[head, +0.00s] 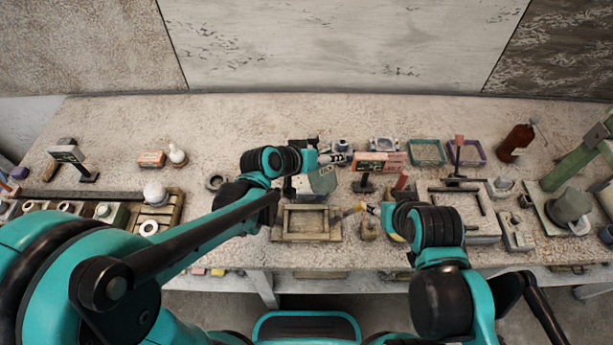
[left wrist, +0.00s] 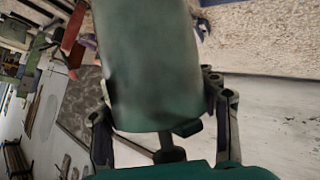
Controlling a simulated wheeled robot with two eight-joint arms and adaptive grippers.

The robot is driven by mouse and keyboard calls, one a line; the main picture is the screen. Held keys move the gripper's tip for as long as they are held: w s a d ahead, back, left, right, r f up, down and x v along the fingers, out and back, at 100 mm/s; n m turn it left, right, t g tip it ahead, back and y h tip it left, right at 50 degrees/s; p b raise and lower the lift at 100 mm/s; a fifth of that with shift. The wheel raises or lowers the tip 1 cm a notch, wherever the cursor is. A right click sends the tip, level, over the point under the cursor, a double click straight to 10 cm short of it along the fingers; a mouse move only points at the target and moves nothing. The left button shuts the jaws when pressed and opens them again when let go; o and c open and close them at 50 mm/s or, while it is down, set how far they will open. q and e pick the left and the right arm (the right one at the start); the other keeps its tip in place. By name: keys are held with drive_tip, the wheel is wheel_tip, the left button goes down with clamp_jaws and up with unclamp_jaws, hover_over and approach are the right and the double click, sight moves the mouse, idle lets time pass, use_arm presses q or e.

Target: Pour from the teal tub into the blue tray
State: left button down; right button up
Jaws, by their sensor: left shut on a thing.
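The teal tub (left wrist: 155,75) fills the middle of the left wrist view, between the two fingers of my left gripper (left wrist: 162,125), which is shut on it. In the head view the tub (head: 323,181) shows as a pale grey-green body beside the left gripper (head: 328,162), above the bench behind a wooden crate. Its mouth and contents cannot be made out. I cannot pick out a clearly blue tray; a green-teal open tray (head: 427,141) lies at the back, right of the tub. My right gripper (head: 367,208) is low near the crate's right side; its fingers are too small to judge.
The wooden crate (head: 307,238) stands at the bench's front. A purple tray (head: 482,152) lies beside the green-teal one. Brick-coloured blocks (head: 372,161) and a dark stand (head: 363,184) are between the tub and these trays. A red-brown bottle (head: 515,143) stands further right.

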use_arm(q)
wheel_tip(320, 180, up, 5)
drive_tip(key=m+t+y+p, duration=0.1)
drive_tip(key=m+t, duration=0.1)
drive_tip(key=t, duration=0.1)
drive_tip(key=shift+w+r+p, duration=0.1)
drive_tip(key=shift+p, duration=0.2)
drive_tip(key=shift+w+a+r+m+t, duration=0.15)
drive_tip(key=shift+r+m+t, duration=0.15)
drive_tip(key=shift+r+t, duration=0.2)
drive_tip(key=shift+f, duration=0.1)
